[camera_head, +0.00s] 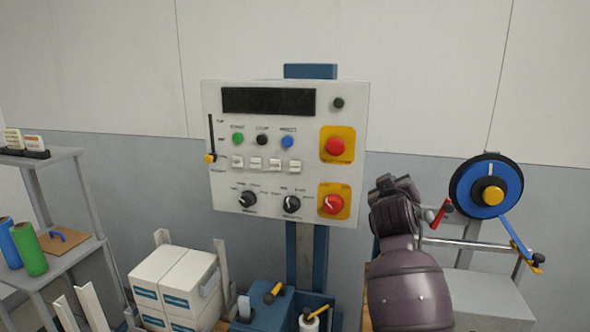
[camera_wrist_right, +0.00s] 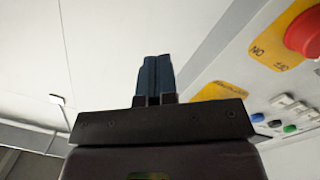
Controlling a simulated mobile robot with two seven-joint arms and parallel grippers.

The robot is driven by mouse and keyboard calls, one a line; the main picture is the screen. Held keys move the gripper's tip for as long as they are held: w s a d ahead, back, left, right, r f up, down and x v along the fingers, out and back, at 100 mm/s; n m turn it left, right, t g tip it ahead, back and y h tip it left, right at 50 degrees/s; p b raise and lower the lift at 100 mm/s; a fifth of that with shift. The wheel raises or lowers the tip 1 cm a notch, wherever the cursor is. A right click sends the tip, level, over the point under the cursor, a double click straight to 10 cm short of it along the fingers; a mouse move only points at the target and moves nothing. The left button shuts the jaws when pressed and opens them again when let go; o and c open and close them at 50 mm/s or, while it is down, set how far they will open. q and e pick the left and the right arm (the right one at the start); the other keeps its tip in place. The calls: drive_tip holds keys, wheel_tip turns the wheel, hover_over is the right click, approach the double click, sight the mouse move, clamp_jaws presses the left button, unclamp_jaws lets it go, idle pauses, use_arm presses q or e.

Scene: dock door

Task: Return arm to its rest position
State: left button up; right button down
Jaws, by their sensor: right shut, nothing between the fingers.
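My right arm (camera_head: 405,265) rises from the bottom of the head view, just right of the control panel (camera_head: 220,150). Its fingers cannot be made out there. In the right wrist view my right gripper (camera_wrist_right: 155,62) has its two dark fingers together, with nothing between them. They point up, with a pale wall behind. My left gripper is in neither view.
A blue reel (camera_head: 478,205) with a yellow hub stands right of my arm, near a red lever (camera_head: 442,212). White boxes (camera_head: 165,275) and a blue tool tray (camera_head: 262,312) are below the panel. A grey shelf (camera_head: 60,160) holds green and blue rolls at left.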

drive_tip(key=s+d+f+y, duration=0.1)
drive_tip(key=s+f+y, duration=0.1)
drive_tip(key=s+f, duration=0.6)
drive_tip(key=s+f+m+g+y, duration=0.1)
drive_tip(key=s+f+y, duration=0.1)
drive_tip(key=s+f, duration=0.7)
drive_tip(key=s+d+f+y, duration=0.1)
drive_tip(key=s+f+y, duration=0.1)
drive_tip(key=s+f, duration=0.7)
drive_tip(key=shift+d+f+m+g, duration=0.15)
drive_tip(key=shift+f+g, duration=0.05)
drive_tip(key=shift+f, duration=1.3)
drive_tip(key=shift+d+f+m+g, duration=0.15)
drive_tip(key=shift+f+g, duration=0.05)
drive_tip(key=shift+f, duration=1.3)
drive_tip(key=s+d+f+g, duration=0.2)
drive_tip(key=s+f+g, duration=0.1)
drive_tip(key=s+f, duration=0.6)
drive_tip(key=s, duration=0.4)
drive_tip(key=shift+s+d+f, duration=0.2)
drive_tip(key=shift+s+d, duration=0.05)
drive_tip(key=shift+s, duration=0.1)
